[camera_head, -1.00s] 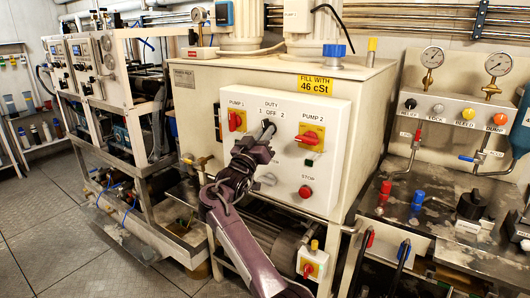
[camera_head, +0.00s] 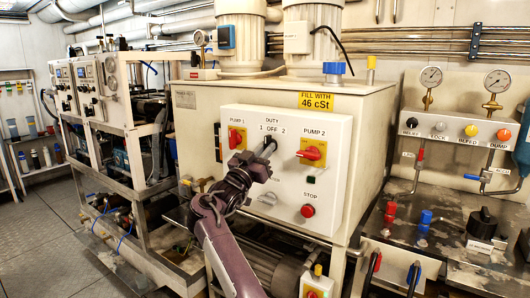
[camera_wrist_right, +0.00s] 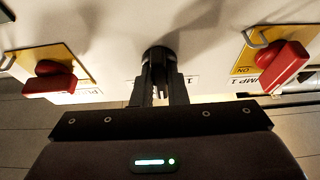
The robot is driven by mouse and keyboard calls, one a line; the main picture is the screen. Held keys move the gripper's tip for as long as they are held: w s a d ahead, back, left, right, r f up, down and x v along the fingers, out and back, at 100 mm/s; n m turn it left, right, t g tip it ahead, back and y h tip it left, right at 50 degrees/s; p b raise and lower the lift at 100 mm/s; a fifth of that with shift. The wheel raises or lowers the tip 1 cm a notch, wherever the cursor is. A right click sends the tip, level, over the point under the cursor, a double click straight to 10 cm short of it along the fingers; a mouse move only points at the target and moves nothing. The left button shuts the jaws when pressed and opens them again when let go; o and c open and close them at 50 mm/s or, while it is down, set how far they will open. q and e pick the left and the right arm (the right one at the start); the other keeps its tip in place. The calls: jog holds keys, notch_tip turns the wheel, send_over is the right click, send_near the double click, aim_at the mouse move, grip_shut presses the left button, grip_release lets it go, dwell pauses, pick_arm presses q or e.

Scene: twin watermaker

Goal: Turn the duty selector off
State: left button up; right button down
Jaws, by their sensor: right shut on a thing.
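The duty selector is a black round knob (camera_wrist_right: 159,53) on the white control panel (camera_head: 336,165), under the label DUTY with 1, OFF and 2. My right gripper (camera_head: 268,147) reaches it from the front, and its two fingers (camera_wrist_right: 160,88) are closed around the knob in the wrist view. In the head view the fingers mostly hide the knob, so I cannot tell which position it points to. The wrist view is rolled over, with the PUMP 1 side at the right. My left gripper is not in view.
Red-handled switches PUMP 1 (camera_head: 236,138) and PUMP 2 (camera_head: 311,153) flank the selector. A red STOP button (camera_head: 308,210) sits below right. A bench with valves (camera_head: 425,220) and gauges (camera_head: 431,77) stands at right. Open floor (camera_head: 38,240) lies at left.

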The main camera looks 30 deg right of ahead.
jog(key=shift+f, duration=0.1)
jog(key=c, duration=1.4)
grip_release()
jog(key=shift+c, duration=0.2)
